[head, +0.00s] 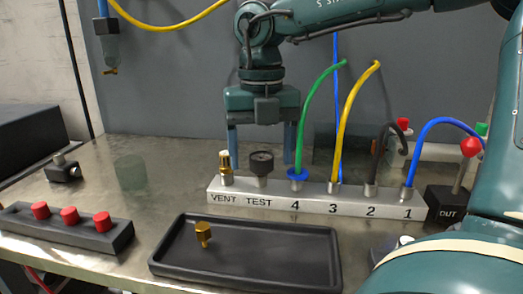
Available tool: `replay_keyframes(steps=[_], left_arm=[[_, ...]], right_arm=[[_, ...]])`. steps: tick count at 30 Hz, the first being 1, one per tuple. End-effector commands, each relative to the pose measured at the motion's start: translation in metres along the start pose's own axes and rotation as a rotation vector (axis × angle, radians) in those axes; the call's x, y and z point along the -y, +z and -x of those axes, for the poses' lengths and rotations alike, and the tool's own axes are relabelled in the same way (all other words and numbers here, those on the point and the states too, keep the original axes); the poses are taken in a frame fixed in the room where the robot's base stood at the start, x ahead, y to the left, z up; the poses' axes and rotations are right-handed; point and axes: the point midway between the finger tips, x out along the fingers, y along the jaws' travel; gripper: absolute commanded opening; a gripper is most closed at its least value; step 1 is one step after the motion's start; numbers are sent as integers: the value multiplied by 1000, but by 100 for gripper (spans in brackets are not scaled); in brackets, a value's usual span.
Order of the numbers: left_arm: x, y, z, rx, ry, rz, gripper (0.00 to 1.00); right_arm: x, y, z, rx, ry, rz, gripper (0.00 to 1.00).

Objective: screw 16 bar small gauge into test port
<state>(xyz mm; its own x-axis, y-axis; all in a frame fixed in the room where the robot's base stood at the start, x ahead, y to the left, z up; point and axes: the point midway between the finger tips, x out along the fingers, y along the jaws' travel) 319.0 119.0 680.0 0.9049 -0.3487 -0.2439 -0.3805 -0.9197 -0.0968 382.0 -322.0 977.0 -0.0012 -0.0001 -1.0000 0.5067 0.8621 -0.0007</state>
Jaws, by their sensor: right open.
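A small dark round-headed piece that looks like the gauge (262,158) stands upright on the port marked TEST of the grey manifold block (315,207). I cannot read its face or tell whether it is threaded in. My right gripper (262,145) points down above it, fingers spread wide to either side. The fingers are apart from the gauge, and the jaws hold nothing. A brass fitting (226,165) stands on the VENT port just left. My left gripper is not in view.
Green, yellow, dark and blue hoses rise from ports 4 to 1. A black tray (270,279) in front holds a brass fitting (203,233). A dark rack (60,236) with red caps lies left. A blue-hosed tool (110,45) hangs upper left. Bench space left of the manifold is mostly clear.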

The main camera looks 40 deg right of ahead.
Motion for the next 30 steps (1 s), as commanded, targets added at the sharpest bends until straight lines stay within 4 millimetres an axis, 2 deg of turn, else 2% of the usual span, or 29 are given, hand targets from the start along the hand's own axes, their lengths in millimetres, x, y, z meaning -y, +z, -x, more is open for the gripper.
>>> replay_keyframes(steps=[5, 9, 15, 18, 24, 30], left_arm=[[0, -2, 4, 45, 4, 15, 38], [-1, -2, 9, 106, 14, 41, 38], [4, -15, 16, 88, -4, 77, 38], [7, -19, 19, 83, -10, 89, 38], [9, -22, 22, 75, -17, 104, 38], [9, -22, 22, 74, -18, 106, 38]], right_arm=[[0, 0, 26, 4, 3, 0, 72], [0, 0, 59, 4, 3, 0, 72], [0, 0, 101, 2, 3, 0, 72], [0, 0, 116, 2, 3, 0, 72], [0, 0, 130, 1, 1, 0, 72], [0, 0, 130, 0, 0, 0, 72]])
